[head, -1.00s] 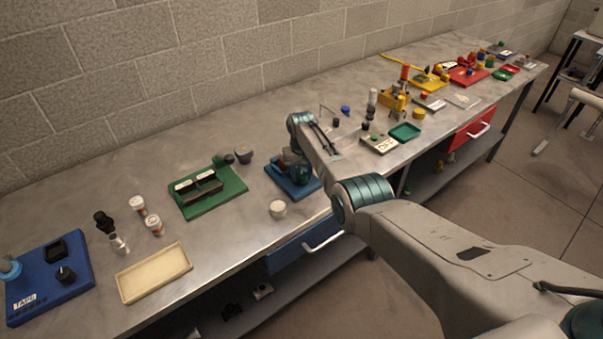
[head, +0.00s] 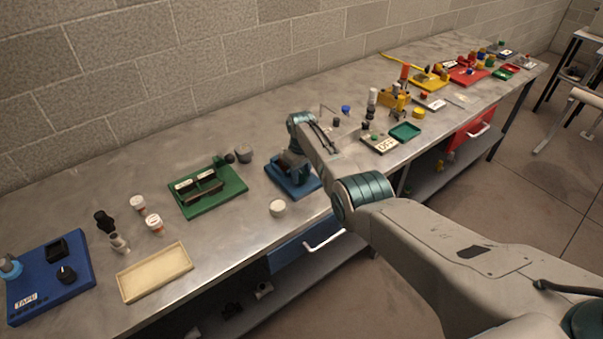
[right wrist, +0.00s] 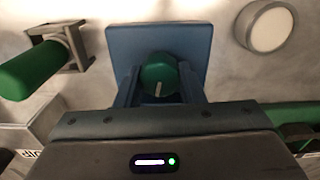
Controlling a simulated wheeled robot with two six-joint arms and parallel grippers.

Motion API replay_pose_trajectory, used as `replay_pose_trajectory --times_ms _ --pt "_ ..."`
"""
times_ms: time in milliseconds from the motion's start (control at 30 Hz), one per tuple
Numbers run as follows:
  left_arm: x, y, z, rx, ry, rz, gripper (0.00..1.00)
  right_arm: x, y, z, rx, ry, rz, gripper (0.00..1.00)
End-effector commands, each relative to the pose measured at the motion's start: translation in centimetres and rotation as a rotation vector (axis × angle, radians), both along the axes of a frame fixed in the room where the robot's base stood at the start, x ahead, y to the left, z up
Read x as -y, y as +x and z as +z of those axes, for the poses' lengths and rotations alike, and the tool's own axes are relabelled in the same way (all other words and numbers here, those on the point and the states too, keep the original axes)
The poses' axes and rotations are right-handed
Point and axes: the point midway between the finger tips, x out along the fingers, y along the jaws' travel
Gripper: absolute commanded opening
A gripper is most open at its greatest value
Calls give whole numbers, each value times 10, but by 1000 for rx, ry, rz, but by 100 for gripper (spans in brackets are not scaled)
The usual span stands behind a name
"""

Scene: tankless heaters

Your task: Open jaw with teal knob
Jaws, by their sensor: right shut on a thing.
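The teal knob (right wrist: 158,80) has a short white mark on its face and sits over a blue base plate (right wrist: 200,42). In the right wrist view, my right gripper (right wrist: 158,92) has one finger on each side of the knob and is shut on it. In the head view, the blue base (head: 307,190) stands near the front edge of the bench, with my right gripper (head: 292,165) over it. The knob cannot be made out there. The jaw itself is not clear in either view. My left gripper is not in view.
A white round piece (head: 278,208) lies just in front of the blue base. A green board with a black fixture (head: 208,188) and a grey cup (head: 244,153) stand to the left. A blue drawer (head: 290,250) is below.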

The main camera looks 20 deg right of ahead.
Motion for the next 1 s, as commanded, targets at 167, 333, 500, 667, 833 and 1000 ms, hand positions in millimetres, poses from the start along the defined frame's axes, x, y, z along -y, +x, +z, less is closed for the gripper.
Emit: replay_pose_trajectory --times_ms 167,333,500,667,833,1000 --pt "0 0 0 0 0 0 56 0 2 2 6 1 0 12" --pt "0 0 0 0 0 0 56 0 2 3 6 1 0 41" --pt "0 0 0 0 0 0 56 0 1 2 4 1 -1 57" --pt "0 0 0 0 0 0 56 0 1 1 2 0 -1 57" --pt "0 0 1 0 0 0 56 0 1 8 3 0 -1 57" --pt "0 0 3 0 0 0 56 0 1 31 5 0 -1 57"
